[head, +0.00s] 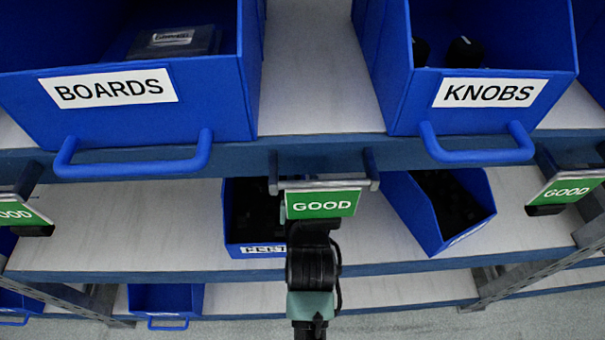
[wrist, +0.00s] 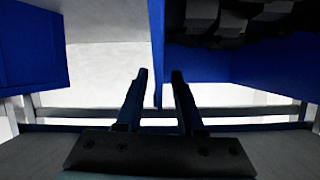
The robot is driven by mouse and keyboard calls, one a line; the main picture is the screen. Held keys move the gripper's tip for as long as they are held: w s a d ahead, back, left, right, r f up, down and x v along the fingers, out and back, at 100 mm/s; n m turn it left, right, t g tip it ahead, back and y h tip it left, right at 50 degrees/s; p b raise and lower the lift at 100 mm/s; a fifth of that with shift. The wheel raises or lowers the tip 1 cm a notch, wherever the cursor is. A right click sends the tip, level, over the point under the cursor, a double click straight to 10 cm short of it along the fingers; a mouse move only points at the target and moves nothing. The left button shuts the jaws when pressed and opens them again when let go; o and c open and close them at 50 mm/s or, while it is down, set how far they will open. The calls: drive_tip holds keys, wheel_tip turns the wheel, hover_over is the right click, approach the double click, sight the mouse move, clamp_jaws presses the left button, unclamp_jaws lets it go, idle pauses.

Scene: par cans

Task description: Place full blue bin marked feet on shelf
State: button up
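A blue bin (head: 233,222) full of dark pieces stands on the lower shelf in the head view. Black pieces (wrist: 225,20) lie in that bin, right of the wall.
BOARDS bin (head: 200,95) and KNOBS bin (head: 400,90) stand on the upper shelf (head: 310,70), with bare shelf between them. Green GOOD sign (head: 320,204) hangs below its edge. A tilted blue bin (head: 415,215) of dark pieces stands right on the lower shelf (head: 150,230).

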drive_tip(key=p+v, duration=0.2)
drive_tip(key=v, duration=1)
drive_tip(key=shift+p, duration=0.3)
drive_tip(key=shift+s, duration=0.1)
